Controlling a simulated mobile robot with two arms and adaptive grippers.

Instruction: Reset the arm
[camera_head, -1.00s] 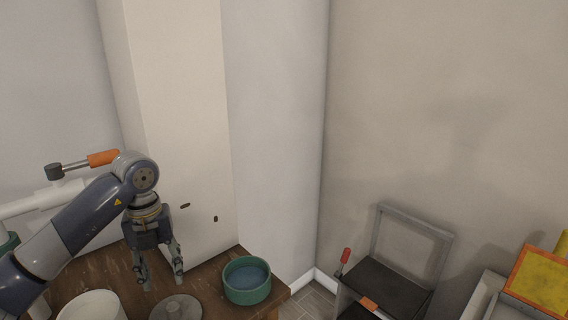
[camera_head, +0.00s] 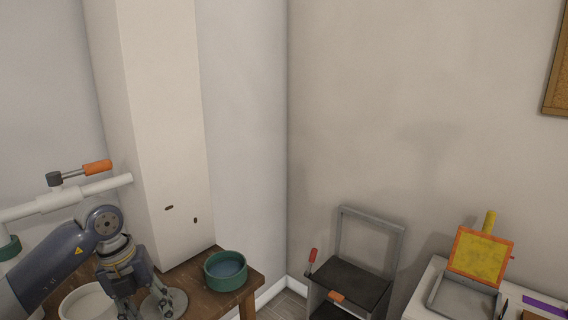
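My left arm comes in from the left in the head view. Its gripper (camera_head: 146,305) points down over the wooden table (camera_head: 200,275), with its two fingers apart and nothing seen between them. The fingers overlap a grey round lid-like piece (camera_head: 174,300) on the table; I cannot tell whether they touch it. My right gripper is not in view.
A green bowl (camera_head: 226,271) stands near the table's right edge, and a white bowl (camera_head: 88,304) is at the left. A white pipe with an orange-handled valve (camera_head: 97,168) is behind my arm. A dark step stool (camera_head: 349,278) and a yellow-orange framed item (camera_head: 480,255) are at the right.

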